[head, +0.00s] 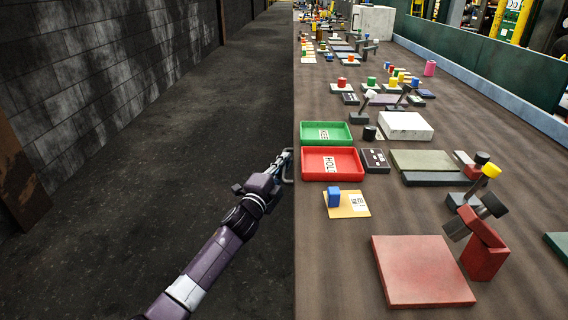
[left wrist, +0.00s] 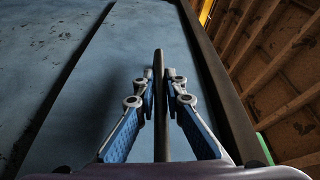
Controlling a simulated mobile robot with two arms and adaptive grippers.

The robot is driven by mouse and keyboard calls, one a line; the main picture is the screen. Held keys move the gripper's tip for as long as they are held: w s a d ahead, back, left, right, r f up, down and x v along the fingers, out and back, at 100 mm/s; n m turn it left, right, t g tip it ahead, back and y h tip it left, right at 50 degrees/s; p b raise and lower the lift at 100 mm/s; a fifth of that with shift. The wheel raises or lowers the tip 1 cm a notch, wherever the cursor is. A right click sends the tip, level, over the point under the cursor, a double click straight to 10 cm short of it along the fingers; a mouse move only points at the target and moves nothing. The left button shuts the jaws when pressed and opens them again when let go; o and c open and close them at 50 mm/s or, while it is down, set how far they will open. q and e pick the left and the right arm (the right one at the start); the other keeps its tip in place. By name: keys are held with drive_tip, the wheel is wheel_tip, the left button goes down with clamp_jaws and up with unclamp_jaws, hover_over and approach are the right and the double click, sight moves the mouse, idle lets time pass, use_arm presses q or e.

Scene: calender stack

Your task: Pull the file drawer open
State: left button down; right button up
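My left gripper (head: 284,164) reaches in beside the left edge of the long table (head: 335,270) in the head view, at about the height of the red tray. In the left wrist view, the fingers of the left gripper (left wrist: 161,86) are closed in on both sides of a dark upright bar handle (left wrist: 159,60). Behind it is a large blue panel (left wrist: 95,80), which looks like the drawer front; a seam runs along it. The drawer front cannot be made out in the head view. I see no gap showing the drawer open. My right gripper is not in view.
The floor (head: 200,130) left of the table is clear up to a block wall.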

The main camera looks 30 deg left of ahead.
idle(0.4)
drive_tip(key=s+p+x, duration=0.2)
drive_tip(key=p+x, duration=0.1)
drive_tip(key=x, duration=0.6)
use_arm(q)
drive_tip(key=s+a, duration=0.5)
drive_tip(key=a, duration=0.5)
drive_tip(key=s+a+b, duration=0.1)
drive_tip(key=s+a, duration=0.4)
drive_tip(key=a, duration=0.5)
drive_tip(key=s+a+b, duration=0.1)
drive_tip(key=s+a, duration=0.4)
drive_tip(key=a, duration=0.6)
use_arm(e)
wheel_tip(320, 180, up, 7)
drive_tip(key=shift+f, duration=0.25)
use_arm(q)
drive_tip(key=shift+f, duration=0.1)
drive_tip(key=c, duration=2)
unclamp_jaws()
